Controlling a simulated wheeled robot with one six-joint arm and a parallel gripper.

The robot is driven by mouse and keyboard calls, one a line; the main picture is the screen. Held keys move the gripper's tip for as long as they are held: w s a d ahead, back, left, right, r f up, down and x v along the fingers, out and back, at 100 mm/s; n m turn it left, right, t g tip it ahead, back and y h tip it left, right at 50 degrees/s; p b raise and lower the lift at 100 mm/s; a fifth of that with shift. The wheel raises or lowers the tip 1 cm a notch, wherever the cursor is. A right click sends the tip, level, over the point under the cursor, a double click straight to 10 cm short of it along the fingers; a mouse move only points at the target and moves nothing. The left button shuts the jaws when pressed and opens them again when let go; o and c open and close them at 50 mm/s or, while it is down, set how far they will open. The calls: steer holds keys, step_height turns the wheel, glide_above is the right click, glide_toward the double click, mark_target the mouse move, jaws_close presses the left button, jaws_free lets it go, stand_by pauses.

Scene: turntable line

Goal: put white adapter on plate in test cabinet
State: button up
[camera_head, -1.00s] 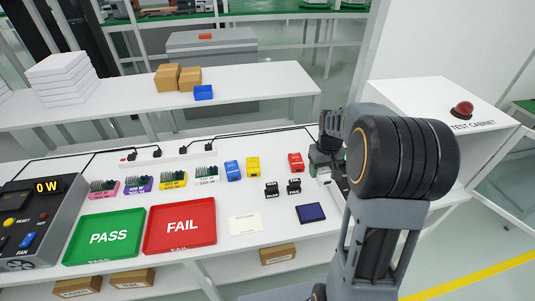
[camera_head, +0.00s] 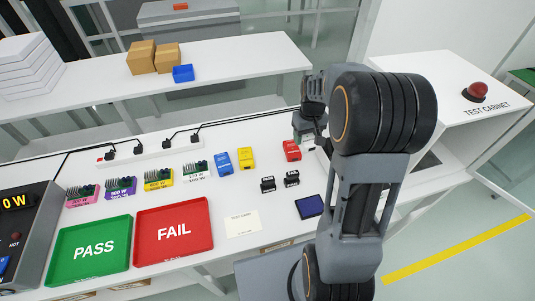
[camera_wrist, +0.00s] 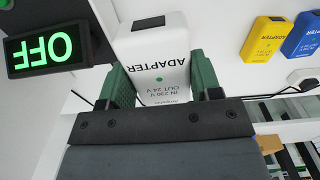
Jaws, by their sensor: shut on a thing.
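The white adapter (camera_wrist: 158,50) is in the wrist view, between the two green fingers of my gripper (camera_wrist: 162,82). My gripper is shut on it, and its printed face and green dot show. In the head view my gripper (camera_head: 308,128) is at the right end of the white bench, behind my arm; the adapter is hard to make out there. The white test cabinet (camera_head: 447,85) stands to the right of my arm, with a red dome light (camera_head: 477,91) on top. I cannot make out the plate, and my arm covers part of the cabinet's front.
Blue (camera_head: 223,163), yellow (camera_head: 246,160) and red (camera_head: 291,151) adapters stand on the bench left of my gripper. Green PASS (camera_head: 90,276) and red FAIL (camera_head: 173,259) trays lie further left. A dark box with a green OFF display (camera_wrist: 47,47) is close beside the adapter in the wrist view.

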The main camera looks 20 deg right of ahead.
steer(key=w+a+f+p, duration=0.1)
steer(key=w+a+f, duration=0.2)
steer(key=w+a, duration=0.3)
glide_above(268, 156)
steer(key=d, duration=0.1)
steer(key=f, duration=0.2)
steer(key=s+f+p, duration=0.1)
steer(key=f, duration=0.1)
steer(key=shift+d+f, duration=0.1)
steer(key=shift+f, duration=0.25)
steer(key=shift+w+a+f, duration=0.35)
steer(key=shift+a+f, duration=0.05)
steer(key=shift+f, duration=0.15)
steer(key=shift+w+a+f, duration=0.1)
steer(key=shift+a+f, duration=0.05)
steer(key=shift+f, duration=0.4)
steer(key=shift+w+a+f, duration=0.1)
steer(key=shift+a+f, duration=0.05)
steer(key=shift+f, duration=1.05)
steer(key=shift+f, duration=0.2)
steer(key=o, duration=1.1)
steer(key=shift+c, duration=0.2)
